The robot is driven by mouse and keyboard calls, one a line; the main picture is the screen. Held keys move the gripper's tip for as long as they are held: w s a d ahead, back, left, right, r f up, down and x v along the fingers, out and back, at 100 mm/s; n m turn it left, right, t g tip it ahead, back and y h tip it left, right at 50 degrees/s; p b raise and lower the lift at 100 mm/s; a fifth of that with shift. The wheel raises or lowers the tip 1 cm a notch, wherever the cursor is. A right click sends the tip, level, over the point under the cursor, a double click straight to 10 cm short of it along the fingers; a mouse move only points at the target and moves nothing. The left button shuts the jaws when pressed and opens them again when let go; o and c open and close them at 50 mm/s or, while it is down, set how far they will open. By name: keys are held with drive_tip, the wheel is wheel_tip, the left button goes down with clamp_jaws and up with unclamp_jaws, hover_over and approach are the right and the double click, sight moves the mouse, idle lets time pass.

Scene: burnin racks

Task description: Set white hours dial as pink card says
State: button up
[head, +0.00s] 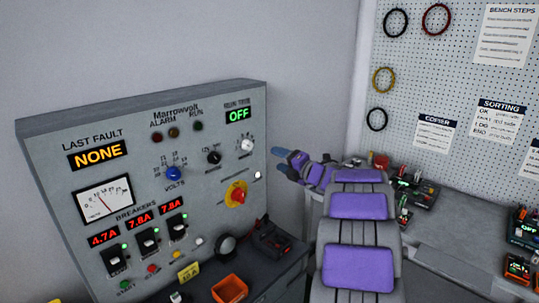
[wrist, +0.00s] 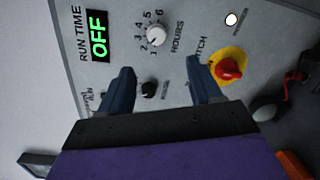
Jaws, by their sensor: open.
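The white hours dial (head: 246,145) is on the upper right of the grey panel, below the green run-time display reading OFF (head: 238,116). In the wrist view the dial (wrist: 156,36) shows numbers 1 to 6 around it; its pointer setting is too small to read surely. My gripper (head: 285,161) is in front of the panel's right edge in the head view. In the wrist view my gripper (wrist: 158,70) is open and empty, its two dark blue fingers apart, with the dial beyond the tips and between them. I see no pink card in either view.
A black knob (wrist: 149,90) is just below the dial, seen between my fingers. A red switch on a yellow plate (wrist: 228,69) is close by my right finger. A blue volts knob (head: 174,173) and breakers are further left. An orange bin (head: 229,289) is below.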

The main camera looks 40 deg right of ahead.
drive_tip(key=shift+s, duration=1.5)
drive_tip(key=w+a+r+m+g+h, duration=0.2)
drive_tip(key=a+r+m+h, duration=0.1)
drive_tip(key=m+h, duration=0.4)
drive_tip(key=s+a+f+m+g, duration=0.3)
drive_tip(key=s+a+m+g, duration=0.15)
drive_tip(key=a+m, duration=0.35)
drive_tip(key=s+a+f+m+g+y, duration=0.2)
drive_tip(key=s+a+f+g, duration=0.2)
drive_tip(key=s+a, duration=0.7)
drive_tip(key=s+a+f+m+g+y, duration=0.2)
drive_tip(key=s+a+f+g, duration=0.2)
drive_tip(key=s+a, duration=0.7)
drive_tip(key=s+a+f+m+g+y, duration=0.2)
drive_tip(key=s+a+f, duration=0.4)
drive_tip(key=s+a, duration=0.5)
drive_tip(key=s+m+g, duration=0.1)
drive_tip(key=g, duration=0.1)
drive_tip(key=shift+g+y, duration=0.3)
drive_tip(key=shift+g, duration=0.05)
